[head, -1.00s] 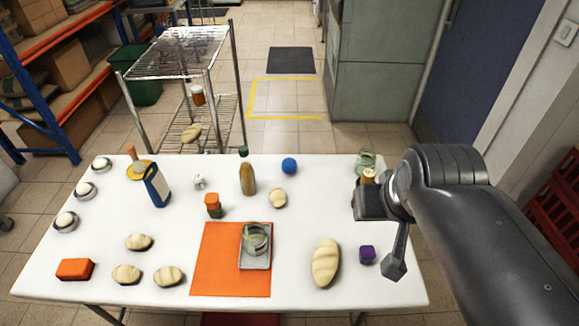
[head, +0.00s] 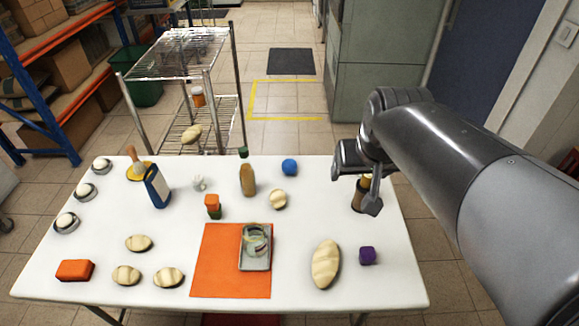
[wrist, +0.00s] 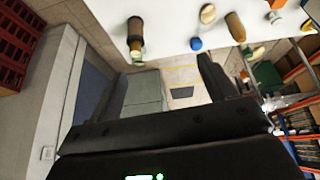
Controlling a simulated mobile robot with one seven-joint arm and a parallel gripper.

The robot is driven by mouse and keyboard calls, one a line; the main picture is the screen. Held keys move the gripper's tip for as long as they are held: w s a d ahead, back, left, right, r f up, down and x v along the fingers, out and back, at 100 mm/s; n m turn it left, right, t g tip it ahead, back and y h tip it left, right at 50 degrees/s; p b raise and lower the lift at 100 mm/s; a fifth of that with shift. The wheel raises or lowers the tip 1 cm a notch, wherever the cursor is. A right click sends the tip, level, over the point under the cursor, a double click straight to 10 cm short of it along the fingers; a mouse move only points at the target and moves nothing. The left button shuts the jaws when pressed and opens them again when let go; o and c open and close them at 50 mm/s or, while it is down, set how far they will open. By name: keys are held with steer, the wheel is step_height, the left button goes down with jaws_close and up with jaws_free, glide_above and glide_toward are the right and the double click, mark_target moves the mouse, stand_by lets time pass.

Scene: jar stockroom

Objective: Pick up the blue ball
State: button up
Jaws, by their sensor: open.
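The blue ball (head: 290,167) rests on the white table near its far edge, right of a green-capped bottle (head: 247,177). The ball also shows in the wrist view (wrist: 196,44), beyond the fingers and near the table edge. My gripper (head: 343,160) is above the far right part of the table, to the right of the ball and apart from it. In the wrist view, my gripper (wrist: 163,80) has its two fingers spread with nothing between them.
A brown bottle (head: 357,196) stands just below my gripper, partly hidden by it. A pale bread roll (head: 278,199) lies near the ball. A purple block (head: 367,256), a loaf (head: 325,264) and an orange mat (head: 213,266) are nearer. A wire rack (head: 190,60) stands behind the table.

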steer(key=w+a+f, duration=0.2)
steer(key=w, duration=0.7)
steer(key=n+g+y, duration=0.1)
steer(key=y, duration=0.3)
glide_above(292, 162)
steer(key=s+d, duration=0.3)
step_height(292, 162, down, 22)
steer(key=x, duration=0.6)
steer(key=shift+s+d+f, duration=0.1)
steer(key=shift+d+f, duration=0.1)
steer(key=shift+d, duration=0.1)
steer(key=shift+s+x, duration=0.2)
steer(key=shift+x, duration=2.5)
steer(key=shift+a, duration=0.1)
steer(key=shift+c, duration=0.6)
steer(key=c, duration=1)
steer(key=shift+o, duration=0.2)
steer(key=shift+r, duration=0.1)
